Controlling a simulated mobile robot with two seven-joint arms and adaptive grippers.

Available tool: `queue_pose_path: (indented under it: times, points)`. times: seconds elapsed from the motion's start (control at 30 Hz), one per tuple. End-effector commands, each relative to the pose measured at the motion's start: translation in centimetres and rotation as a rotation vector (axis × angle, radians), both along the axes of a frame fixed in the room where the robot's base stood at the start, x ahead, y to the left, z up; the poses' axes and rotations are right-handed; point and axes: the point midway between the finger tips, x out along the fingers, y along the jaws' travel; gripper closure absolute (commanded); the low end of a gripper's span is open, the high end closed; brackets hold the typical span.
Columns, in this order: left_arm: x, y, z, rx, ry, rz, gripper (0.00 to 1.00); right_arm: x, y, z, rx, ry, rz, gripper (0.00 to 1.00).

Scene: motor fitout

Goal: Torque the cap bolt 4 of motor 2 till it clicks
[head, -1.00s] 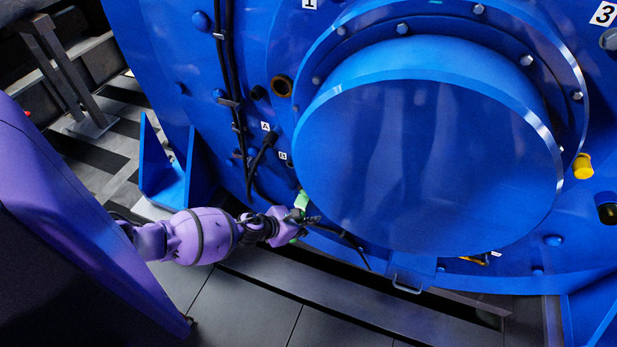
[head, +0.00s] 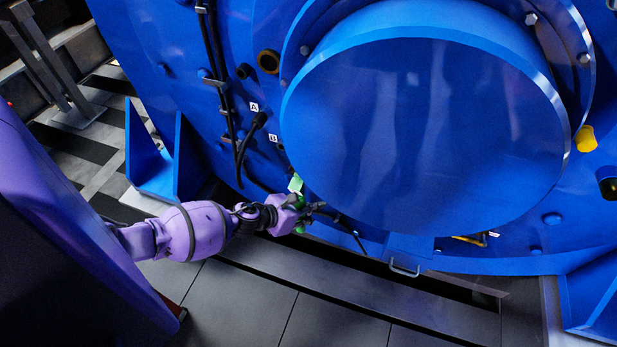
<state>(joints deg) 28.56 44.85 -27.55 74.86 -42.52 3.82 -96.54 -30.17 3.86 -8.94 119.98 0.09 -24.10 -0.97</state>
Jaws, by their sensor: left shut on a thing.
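The big blue motor (head: 225,45) fills the upper part of the head view. Its large round blue cap (head: 425,120) sticks out towards me, with a flange (head: 560,35) behind it that bears several grey bolts, one of them at the upper right (head: 531,19). No number for motor or bolt is readable. My left gripper (head: 311,209) is low at the left edge of the cap, shut on a dark slim tool (head: 345,228), which seems to have green parts; the grip is small and partly hidden. I cannot tell whether the tool touches anything. My right gripper is out of view.
Labels A (head: 254,107) and B (head: 273,138) sit beside black cables (head: 246,145) left of the cap. A yellow plug (head: 586,139) juts out at right. A blue bracket (head: 150,165) stands at left. The grey floor (head: 245,300) in front is clear.

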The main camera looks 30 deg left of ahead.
Motion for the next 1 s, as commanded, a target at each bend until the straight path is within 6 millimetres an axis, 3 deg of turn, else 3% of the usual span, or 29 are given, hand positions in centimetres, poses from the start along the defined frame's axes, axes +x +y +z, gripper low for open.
queue_pose_path:
  times: [0.3,1.0]
  points:
    - [0.5,-2.2,0.2,-0.098,-0.024,-0.002,1.00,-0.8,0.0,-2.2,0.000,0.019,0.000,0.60]
    - [1.3,-5.4,1.3,-0.250,-0.061,-0.002,1.00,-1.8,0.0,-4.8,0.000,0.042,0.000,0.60]
